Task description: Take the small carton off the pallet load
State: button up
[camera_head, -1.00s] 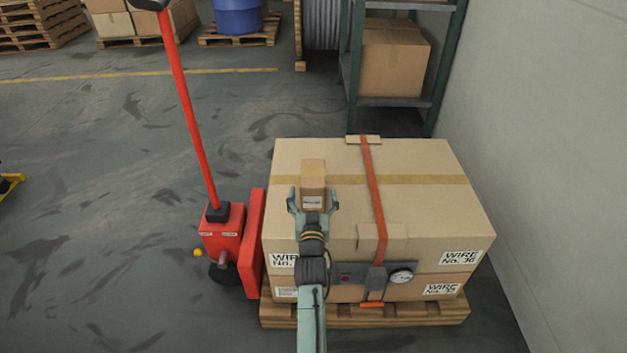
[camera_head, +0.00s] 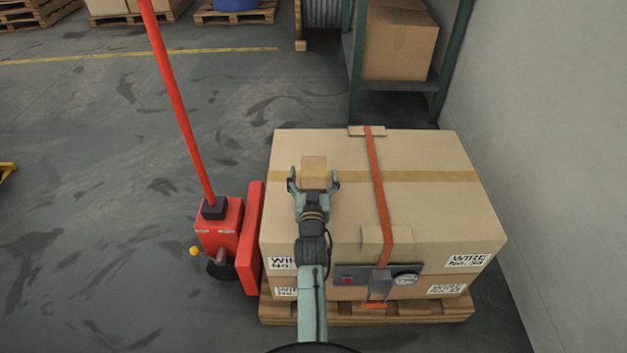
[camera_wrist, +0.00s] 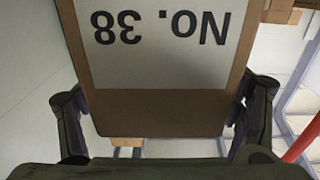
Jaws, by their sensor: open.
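The small carton (camera_head: 314,169) is brown and sits on top of the large strapped carton (camera_head: 425,150), left of the orange strap (camera_head: 377,190). My gripper (camera_head: 314,178) is open, with one finger on each side of the small carton's near end. In the wrist view the small carton (camera_wrist: 160,112) fills the middle between my open fingers (camera_wrist: 165,115), its white label reading "No. 38" upside down. Narrow gaps seem to show beside it; I cannot tell whether a finger touches it. The pallet (camera_head: 430,313) lies under the load.
A red pallet jack (camera_head: 218,235) with a tall handle stands at the load's left. A ratchet and gauge panel (camera_head: 350,280) is on the load's near face. A grey wall (camera_head: 550,150) is at the right, and a green shelf (camera_head: 395,100) stands behind.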

jog(key=shift+c, duration=0.3)
jog(key=c, duration=1.5)
jog(key=shift+r, duration=0.1)
jog(key=shift+c, duration=0.4)
